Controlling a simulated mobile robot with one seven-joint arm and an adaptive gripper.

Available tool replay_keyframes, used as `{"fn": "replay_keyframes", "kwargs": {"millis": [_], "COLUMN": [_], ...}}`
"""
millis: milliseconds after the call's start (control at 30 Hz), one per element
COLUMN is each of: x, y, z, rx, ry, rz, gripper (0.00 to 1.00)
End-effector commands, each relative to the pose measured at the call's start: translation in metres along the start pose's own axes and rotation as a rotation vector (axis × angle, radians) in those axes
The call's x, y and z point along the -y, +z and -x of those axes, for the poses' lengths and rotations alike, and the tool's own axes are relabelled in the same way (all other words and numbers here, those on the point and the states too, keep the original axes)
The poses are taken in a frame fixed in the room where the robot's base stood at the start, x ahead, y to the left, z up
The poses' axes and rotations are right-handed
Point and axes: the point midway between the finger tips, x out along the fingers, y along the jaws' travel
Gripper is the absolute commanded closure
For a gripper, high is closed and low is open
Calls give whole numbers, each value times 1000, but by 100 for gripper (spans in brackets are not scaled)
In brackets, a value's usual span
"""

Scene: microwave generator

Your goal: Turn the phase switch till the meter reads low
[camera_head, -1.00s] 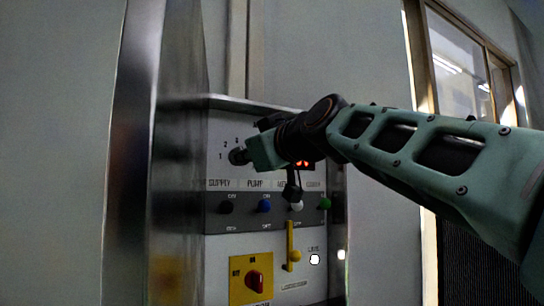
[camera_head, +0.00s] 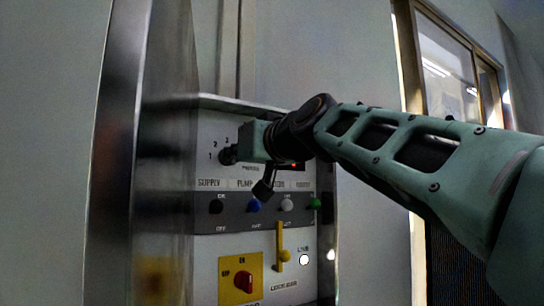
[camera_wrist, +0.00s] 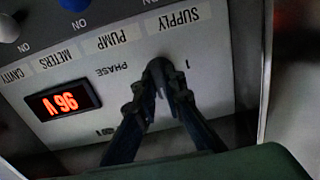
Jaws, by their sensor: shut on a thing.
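The phase switch is a dark round knob (camera_head: 228,155) at the upper left of the panel, beside the numbers 1, 2 and 3. In the wrist view, which is upside down, the knob (camera_wrist: 158,70) lies between my fingertips beside the PHASE label. My gripper (camera_head: 236,153) is shut on it; the dark fingers also show in the wrist view (camera_wrist: 160,84). The meter is a red digital display (camera_wrist: 63,101) that appears to read 96 V. In the head view the meter (camera_head: 296,165) is mostly hidden behind my wrist.
A shiny metal column (camera_head: 115,150) stands left of the panel. A window is at the right.

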Motion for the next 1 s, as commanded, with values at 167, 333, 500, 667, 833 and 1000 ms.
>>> {"fn": "replay_keyframes", "kwargs": {"millis": [167,333,500,667,833,1000], "x": [0,0,0,0,-1,-1], "y": [0,0,0,0,-1,-1], "z": [0,0,0,0,10,34], "rx": [0,0,0,-1,-2,-3], "ry": [-1,-1,-1,0,1,0], "rz": [-4,-3,-2,-1,-3,-1], "gripper": [100,80,73,73,73,73]}}
